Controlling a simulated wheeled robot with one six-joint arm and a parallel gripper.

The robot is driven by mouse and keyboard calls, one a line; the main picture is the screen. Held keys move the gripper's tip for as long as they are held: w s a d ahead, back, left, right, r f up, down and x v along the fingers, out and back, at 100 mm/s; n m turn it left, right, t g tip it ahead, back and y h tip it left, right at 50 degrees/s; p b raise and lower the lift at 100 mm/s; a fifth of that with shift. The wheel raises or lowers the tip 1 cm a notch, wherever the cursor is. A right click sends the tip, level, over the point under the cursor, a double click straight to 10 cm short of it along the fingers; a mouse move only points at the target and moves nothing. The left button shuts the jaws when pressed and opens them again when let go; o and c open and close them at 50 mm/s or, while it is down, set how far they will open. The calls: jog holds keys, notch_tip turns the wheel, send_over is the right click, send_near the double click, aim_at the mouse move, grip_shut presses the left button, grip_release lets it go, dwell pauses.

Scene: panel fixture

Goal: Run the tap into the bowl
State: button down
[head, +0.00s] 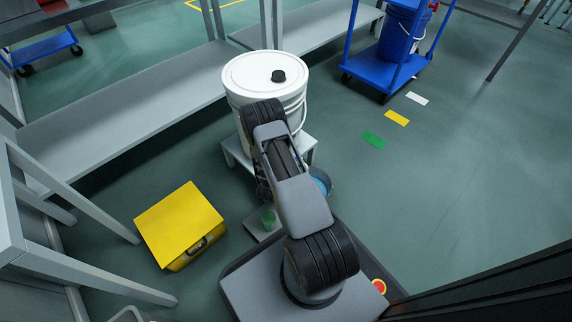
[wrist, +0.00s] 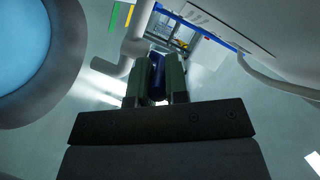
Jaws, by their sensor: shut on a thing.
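A white lidded bucket (head: 262,80) stands on a low stand, and its side shows in the wrist view (wrist: 260,30). A pale tap spout (wrist: 112,67) shows in the wrist view; my arm hides the tap in the head view. My gripper (wrist: 158,72) is shut on a dark blue piece (wrist: 157,88), which looks like the tap's handle. A grey-rimmed bowl (head: 329,179) sits right of my arm. It also shows at the left of the wrist view (wrist: 75,52), with blue inside. I cannot see a stream of water.
A yellow case (head: 180,222) lies on the floor at left. A grey shelf (head: 125,105) runs behind. A blue cart (head: 385,82) stands at back right. Floor at right is clear.

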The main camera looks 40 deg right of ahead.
jog(key=shift+d, duration=0.15)
jog(key=c, duration=1.3)
grip_release()
jog(key=shift+d, duration=0.1)
jog(key=shift+c, duration=0.2)
jog(key=shift+o, duration=1.1)
jog(key=shift+a, duration=0.2)
jog(key=p+v, duration=0.4)
jog(key=v, duration=0.9)
jog(key=shift+a+p, duration=0.35)
jog(key=shift+p, duration=0.05)
jog(key=shift+s, duration=0.1)
